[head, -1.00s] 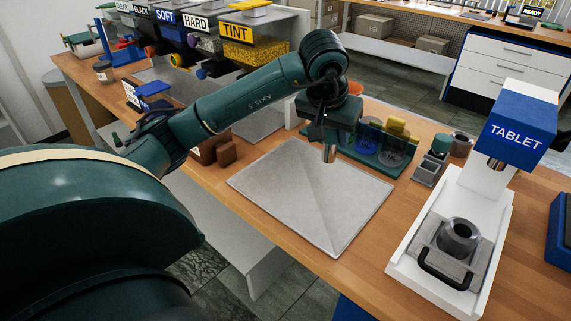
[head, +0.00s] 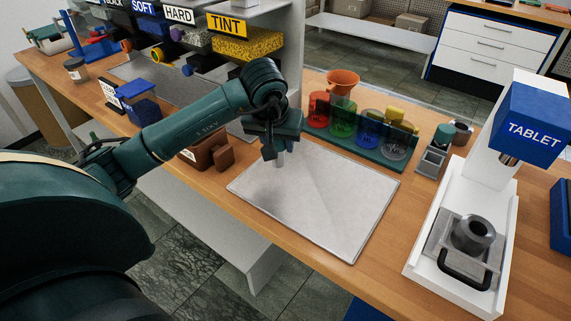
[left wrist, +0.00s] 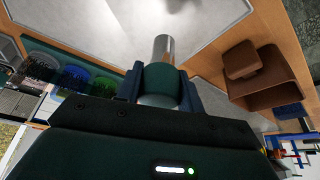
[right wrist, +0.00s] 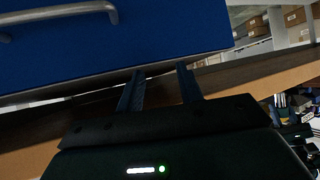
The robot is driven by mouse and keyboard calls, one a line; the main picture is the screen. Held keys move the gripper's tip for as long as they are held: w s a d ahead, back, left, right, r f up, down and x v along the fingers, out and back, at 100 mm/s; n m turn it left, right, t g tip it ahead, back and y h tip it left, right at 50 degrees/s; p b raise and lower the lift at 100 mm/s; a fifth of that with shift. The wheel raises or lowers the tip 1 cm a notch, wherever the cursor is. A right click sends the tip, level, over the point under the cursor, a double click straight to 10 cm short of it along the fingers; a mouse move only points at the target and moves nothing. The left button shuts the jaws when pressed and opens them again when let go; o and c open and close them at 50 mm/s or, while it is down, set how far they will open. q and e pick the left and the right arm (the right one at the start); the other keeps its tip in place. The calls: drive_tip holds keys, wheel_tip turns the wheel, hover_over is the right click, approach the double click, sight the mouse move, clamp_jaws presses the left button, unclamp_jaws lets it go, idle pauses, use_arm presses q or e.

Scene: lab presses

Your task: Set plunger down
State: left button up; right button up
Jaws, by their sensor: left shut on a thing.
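My left gripper (head: 274,143) is shut on the plunger, a silver metal rod with a green head. The rod (head: 280,159) points down over the back left part of the pale grey mat (head: 330,215). In the left wrist view the green head (left wrist: 163,84) sits between the two fingers, and the rod (left wrist: 163,48) sticks out beyond them. I cannot tell whether its tip touches the mat. My right gripper (right wrist: 161,82) shows only in the right wrist view. Its fingers are apart and empty, below a blue drawer front.
The white tablet press (head: 490,180) stands at the right with a grey die cup (head: 474,234) on its base. A green rack (head: 365,150) with several coloured cups is behind the mat. The mat's middle is clear.

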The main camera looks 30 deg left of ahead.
sight(278, 161)
use_arm(q)
wheel_tip(278, 161, down, 5)
drive_tip(key=shift+f, duration=0.25)
drive_tip(key=shift+f, duration=0.2)
drive_tip(key=o, duration=1.2)
drive_tip(key=shift+o, duration=0.2)
